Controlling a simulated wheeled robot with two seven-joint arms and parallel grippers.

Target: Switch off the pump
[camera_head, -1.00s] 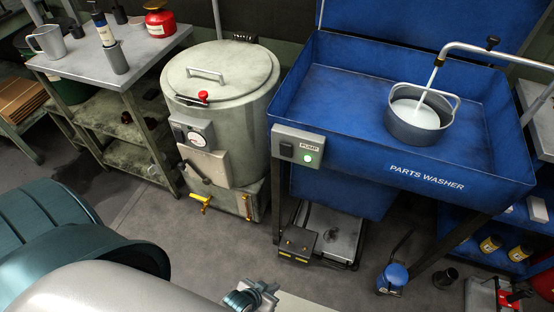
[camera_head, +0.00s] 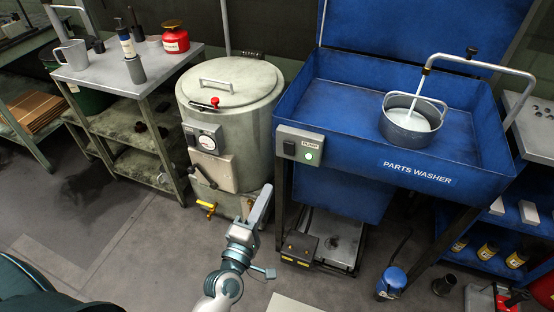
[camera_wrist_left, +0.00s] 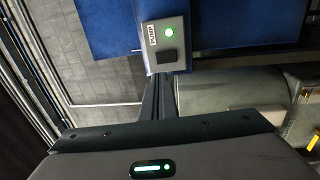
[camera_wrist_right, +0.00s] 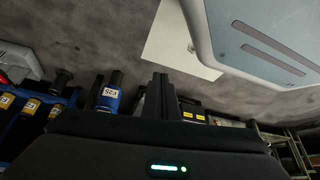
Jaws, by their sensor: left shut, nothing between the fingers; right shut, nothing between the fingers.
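The grey pump switch box (camera_head: 300,145) is on the front left corner of the blue parts washer (camera_head: 430,172). It carries a dark rocker switch (camera_head: 289,147) and a lit green lamp (camera_head: 309,155). In the left wrist view the box (camera_wrist_left: 181,42) is ahead of the fingers, with its green lamp (camera_wrist_left: 168,32) lit. My left gripper (camera_head: 264,192) is shut and empty, below and left of the box and apart from it. My right gripper (camera_wrist_right: 160,88) is shut and empty in its wrist view, pointing over the floor. It is not in the head view.
A pot (camera_head: 405,128) with pale liquid stands in the washer basin under the spout (camera_head: 427,68). A drum-shaped tank (camera_head: 235,95) stands left of the washer. A pedal box (camera_head: 299,247) lies on the floor under the washer. A blue bottle (camera_head: 391,282) stands nearby.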

